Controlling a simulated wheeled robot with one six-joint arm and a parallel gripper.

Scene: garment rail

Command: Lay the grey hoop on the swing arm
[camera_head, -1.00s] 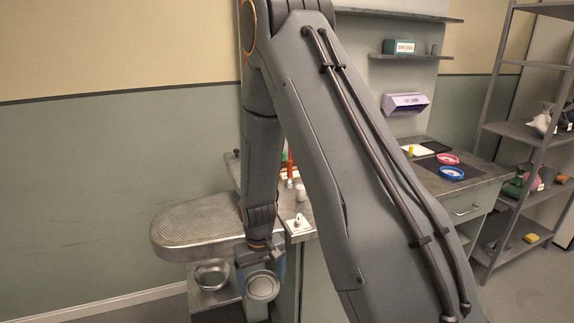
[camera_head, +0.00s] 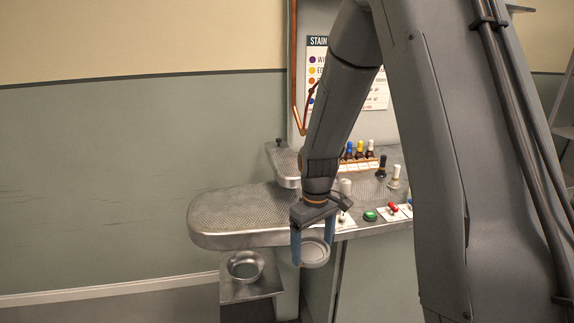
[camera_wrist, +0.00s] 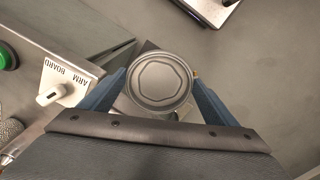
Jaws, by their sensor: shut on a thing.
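The grey hoop (camera_head: 315,254) is a round grey ring with a closed-looking face. My gripper (camera_head: 312,246) is shut on it, with a blue finger on either side. The wrist view shows the hoop (camera_wrist: 160,82) between the blue fingers. It hangs in the air just in front of the bench edge. A long perforated metal board (camera_head: 235,213) with a rounded end lies to its left, and a smaller perforated board (camera_head: 288,163) sits behind. I cannot tell for sure which is the swing arm. A white switch plate (camera_wrist: 68,82) in the wrist view reads "ARM BOARD".
A metal bowl (camera_head: 243,265) sits on a low shelf (camera_head: 262,288) below the long board. Bottles (camera_head: 360,150), a green button (camera_head: 370,215) and a red-knobbed switch (camera_head: 393,207) stand on the bench. A copper pipe (camera_head: 295,85) rises behind. Floor is free at the left.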

